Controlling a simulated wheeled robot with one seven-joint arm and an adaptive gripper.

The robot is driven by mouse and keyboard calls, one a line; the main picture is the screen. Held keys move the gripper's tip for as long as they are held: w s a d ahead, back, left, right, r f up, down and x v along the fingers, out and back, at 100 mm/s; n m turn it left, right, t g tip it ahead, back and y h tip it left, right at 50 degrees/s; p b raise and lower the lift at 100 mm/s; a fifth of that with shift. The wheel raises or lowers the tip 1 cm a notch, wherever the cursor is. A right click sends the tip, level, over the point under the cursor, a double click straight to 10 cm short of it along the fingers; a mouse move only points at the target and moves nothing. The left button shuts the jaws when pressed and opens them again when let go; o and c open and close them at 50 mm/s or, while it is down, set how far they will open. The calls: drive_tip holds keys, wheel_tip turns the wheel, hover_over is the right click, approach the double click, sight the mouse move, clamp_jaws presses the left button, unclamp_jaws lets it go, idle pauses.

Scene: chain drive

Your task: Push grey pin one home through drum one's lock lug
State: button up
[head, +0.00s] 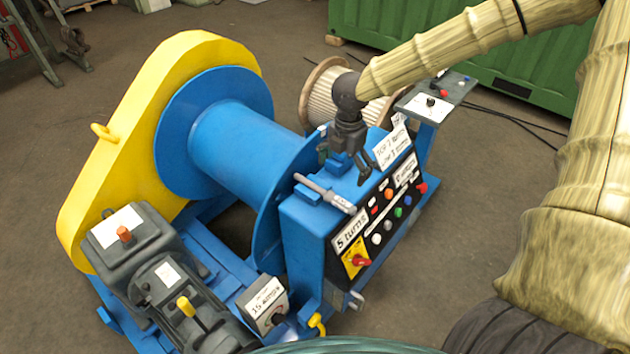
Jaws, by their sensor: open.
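The large blue drum (240,145) with round flanges lies at the middle left, beside the yellow chain guard (135,140). A grey pin (325,194) lies level at the top left of the blue control box (305,245), near the drum's right flange. Its left end is close to small blue parts that may be the lock lug, but I cannot tell how deep it sits. My gripper (345,167) is open, pointing down over the box top, behind and right of the pin and apart from it. A small blue block shows between or behind its fingers.
The panel (380,225) on the box carries buttons, a red knob and labels. A rope-wound drum (325,95) and a grey pedestal (432,105) stand behind. A dark motor (170,290) is at front left. A green container (470,50) stands at the back.

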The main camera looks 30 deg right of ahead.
sight(324, 193)
drive_tip(key=shift+s+d+f+p, duration=0.15)
drive_tip(key=shift+f+p, duration=0.35)
drive_tip(key=shift+f, duration=1.15)
drive_tip(key=shift+s+f+p, duration=0.1)
drive_tip(key=shift+f+p, duration=0.35)
drive_tip(key=shift+f, duration=1.15)
drive_tip(key=shift+f+p, duration=0.65)
drive_tip(key=shift+f, duration=1.4)
drive_tip(key=c, duration=1.1)
drive_tip(key=shift+r, duration=0.2)
